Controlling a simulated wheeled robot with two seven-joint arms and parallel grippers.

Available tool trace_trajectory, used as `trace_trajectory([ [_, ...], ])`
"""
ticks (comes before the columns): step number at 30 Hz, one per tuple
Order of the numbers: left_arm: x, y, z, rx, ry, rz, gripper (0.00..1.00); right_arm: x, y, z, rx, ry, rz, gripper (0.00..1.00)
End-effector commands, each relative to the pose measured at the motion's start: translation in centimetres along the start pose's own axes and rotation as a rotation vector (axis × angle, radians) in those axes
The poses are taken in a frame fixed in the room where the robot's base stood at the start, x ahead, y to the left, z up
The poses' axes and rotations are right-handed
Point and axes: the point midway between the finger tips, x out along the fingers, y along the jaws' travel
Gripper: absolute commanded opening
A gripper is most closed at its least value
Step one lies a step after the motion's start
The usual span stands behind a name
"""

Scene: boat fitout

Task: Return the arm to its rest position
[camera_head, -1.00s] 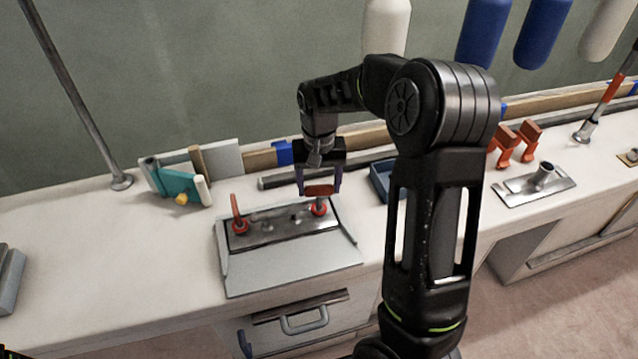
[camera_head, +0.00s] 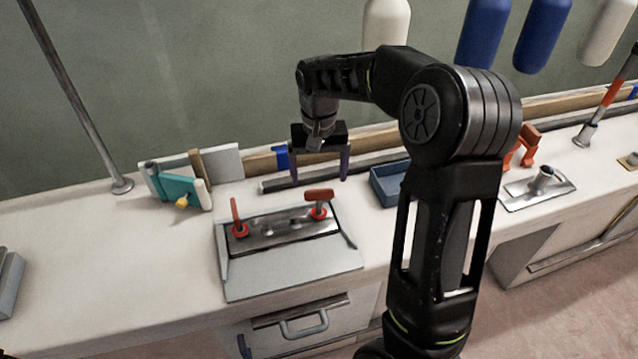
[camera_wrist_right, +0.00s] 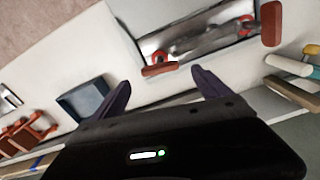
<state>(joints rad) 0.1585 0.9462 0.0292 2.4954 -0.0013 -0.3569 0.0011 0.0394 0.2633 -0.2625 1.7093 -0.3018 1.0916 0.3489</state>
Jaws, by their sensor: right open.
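My right gripper (camera_head: 319,178) is open and empty. It hangs above the bench, just behind and above a grey panel (camera_head: 290,274) with a metal plate. Two red-handled valves stand on that plate: the right one (camera_head: 319,197) has its handle lying sideways, and the left one (camera_head: 238,220) has its handle upright. In the right wrist view the two dark fingers (camera_wrist_right: 162,92) are spread apart, with the near red handle (camera_wrist_right: 160,69) beyond them, apart from both. My left gripper is not in view.
A blue tray (camera_head: 388,188) sits right of the panel, partly behind my right arm. Orange clamps (camera_head: 524,148) and a metal base plate (camera_head: 540,188) stand farther right. A teal-and-white item (camera_head: 180,186) and a metal pole (camera_head: 75,95) are at left. White and blue fenders (camera_head: 484,30) hang behind.

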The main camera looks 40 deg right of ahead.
Motion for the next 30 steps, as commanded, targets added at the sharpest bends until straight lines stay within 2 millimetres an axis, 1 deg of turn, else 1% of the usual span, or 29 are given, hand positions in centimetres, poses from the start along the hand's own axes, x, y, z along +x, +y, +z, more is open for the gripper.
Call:
trace_trajectory([
  [1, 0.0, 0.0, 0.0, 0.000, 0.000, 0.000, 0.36, -0.8, 0.0, -0.1, 0.000, 0.004, -0.001, 0.87],
  [3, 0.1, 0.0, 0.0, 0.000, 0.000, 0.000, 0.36, -1.7, 0.0, -0.1, 0.000, 0.003, -0.001, 0.87],
  [6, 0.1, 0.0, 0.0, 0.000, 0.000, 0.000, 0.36, -2.5, 0.0, -0.1, 0.000, 0.003, -0.001, 0.87],
  [23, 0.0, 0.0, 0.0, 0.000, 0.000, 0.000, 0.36, -2.7, 0.0, 0.0, 0.000, 0.001, 0.000, 0.87],
  [26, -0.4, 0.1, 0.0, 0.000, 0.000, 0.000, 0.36, -3.2, 0.0, 0.0, 0.000, 0.001, 0.000, 0.87],
  [30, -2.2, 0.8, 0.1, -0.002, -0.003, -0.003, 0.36, -5.2, 0.0, -0.1, 0.000, 0.001, 0.000, 0.87],
])
